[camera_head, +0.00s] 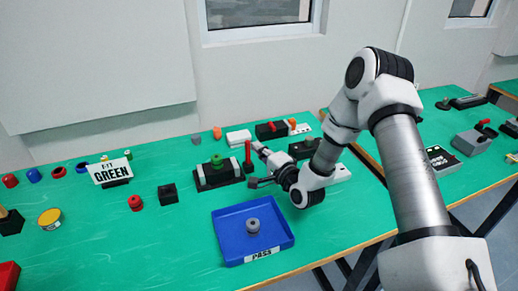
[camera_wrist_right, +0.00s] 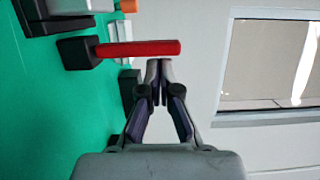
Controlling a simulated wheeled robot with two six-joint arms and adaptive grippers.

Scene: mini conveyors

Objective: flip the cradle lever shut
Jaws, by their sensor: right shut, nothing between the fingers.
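The red lever (camera_head: 248,153) stands upright at the right end of the cradle (camera_head: 219,181), a dark block with a pale front strip. A green part (camera_head: 216,161) sits in the cradle. In the right wrist view the lever (camera_wrist_right: 138,48) rises from a black block (camera_wrist_right: 78,52). My right gripper (camera_head: 259,148) is shut and empty, its tips close to the lever's upper part on its right side. In the wrist view the shut tips (camera_wrist_right: 160,64) lie just beside the lever; I cannot tell whether they touch. My left gripper is not in view.
A blue PASS tray (camera_head: 219,237) holding a grey part (camera_head: 253,225) lies in front. A GREEN kit sign (camera_head: 112,172), a black block (camera_head: 168,194) and several coloured parts stand to the left. Dark devices (camera_head: 270,131) stand behind.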

